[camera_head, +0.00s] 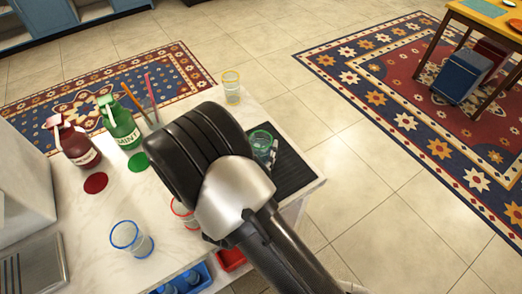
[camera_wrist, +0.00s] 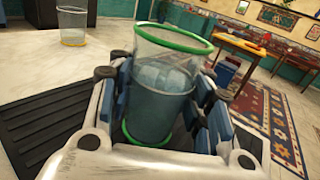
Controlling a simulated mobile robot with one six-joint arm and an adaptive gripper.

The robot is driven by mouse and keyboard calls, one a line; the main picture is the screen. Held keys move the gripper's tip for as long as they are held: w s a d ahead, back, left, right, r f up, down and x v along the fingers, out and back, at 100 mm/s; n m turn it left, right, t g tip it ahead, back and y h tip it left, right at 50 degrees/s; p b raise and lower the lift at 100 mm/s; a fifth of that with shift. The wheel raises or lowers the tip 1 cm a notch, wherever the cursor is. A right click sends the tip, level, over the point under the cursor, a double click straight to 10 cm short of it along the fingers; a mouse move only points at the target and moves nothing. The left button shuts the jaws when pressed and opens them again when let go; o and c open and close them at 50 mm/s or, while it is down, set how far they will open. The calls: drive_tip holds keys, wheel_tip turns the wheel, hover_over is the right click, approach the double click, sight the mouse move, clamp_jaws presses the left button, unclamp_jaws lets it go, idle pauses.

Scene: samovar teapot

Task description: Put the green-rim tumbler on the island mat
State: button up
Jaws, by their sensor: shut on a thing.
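The green-rim tumbler (camera_head: 261,142) shows in the head view just past my arm, over the black ribbed mat (camera_head: 298,172) at the counter's right end. In the wrist view the tumbler (camera_wrist: 163,85) is clear, with a green rim, a green base ring and pale ice-like pieces inside. My gripper (camera_wrist: 160,105) is shut on its sides. The mat (camera_wrist: 45,125) lies left of and behind the tumbler there. My wrist hides part of the mat in the head view. I cannot tell whether the tumbler's base touches the mat.
A yellow-rim tumbler (camera_head: 232,88) stands beyond the mat. Blue-rim (camera_head: 130,238) and red-rim (camera_head: 184,212) tumblers stand nearer, the latter partly hidden. Green (camera_head: 120,125) and dark red (camera_head: 76,145) bottles stand left. A yellow table (camera_head: 490,12) is far right.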

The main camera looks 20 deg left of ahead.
drive_tip(key=shift+r, duration=0.15)
drive_tip(key=shift+f, duration=0.2)
drive_tip(key=o, duration=1.1)
drive_tip(key=shift+c, duration=0.2)
drive_tip(key=shift+r, duration=0.2)
drive_tip(key=s+p, duration=0.1)
drive_tip(key=s, duration=0.7)
drive_tip(key=s+a+p, duration=0.1)
drive_tip(key=s, duration=0.3)
drive_tip(key=shift+p, duration=0.35)
